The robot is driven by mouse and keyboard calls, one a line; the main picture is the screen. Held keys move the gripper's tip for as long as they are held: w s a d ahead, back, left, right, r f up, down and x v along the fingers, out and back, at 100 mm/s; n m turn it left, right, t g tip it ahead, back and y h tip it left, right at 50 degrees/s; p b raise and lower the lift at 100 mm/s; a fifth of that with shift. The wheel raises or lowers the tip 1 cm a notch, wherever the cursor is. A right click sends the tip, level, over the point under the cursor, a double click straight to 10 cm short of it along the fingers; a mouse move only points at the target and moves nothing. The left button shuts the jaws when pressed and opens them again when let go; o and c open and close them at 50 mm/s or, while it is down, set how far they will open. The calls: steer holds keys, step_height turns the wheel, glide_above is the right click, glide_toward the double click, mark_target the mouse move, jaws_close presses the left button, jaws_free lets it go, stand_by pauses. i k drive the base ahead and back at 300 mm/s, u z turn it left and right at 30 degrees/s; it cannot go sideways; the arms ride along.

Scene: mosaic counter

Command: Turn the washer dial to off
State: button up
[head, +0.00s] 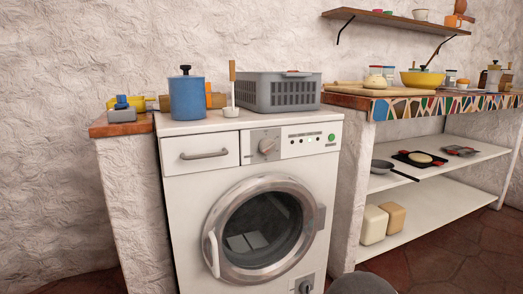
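The washer (175,227) is white and stands in the middle of the head view. Its dial (267,146) is a light grey knob on a grey panel at the top front, between the drawer with a handle and a row of small buttons. Which mark the dial points to is too small to read. The round glass door (258,230) appears shut, and pale shapes show behind the glass. My gripper is not in view, so its place relative to the dial is hidden.
A blue canister (187,98), a ladle (231,90) and a grey crate (292,94) stand on the washer top. A mosaic-edged counter (440,103) with shelves stands at right, a wooden-topped ledge (122,128) at left.

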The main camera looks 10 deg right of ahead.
mark_target(267, 145)
steer(key=u, duration=0.1)
steer(key=k, duration=0.75)
steer(key=u, duration=0.75)
steer(key=i, duration=0.5)
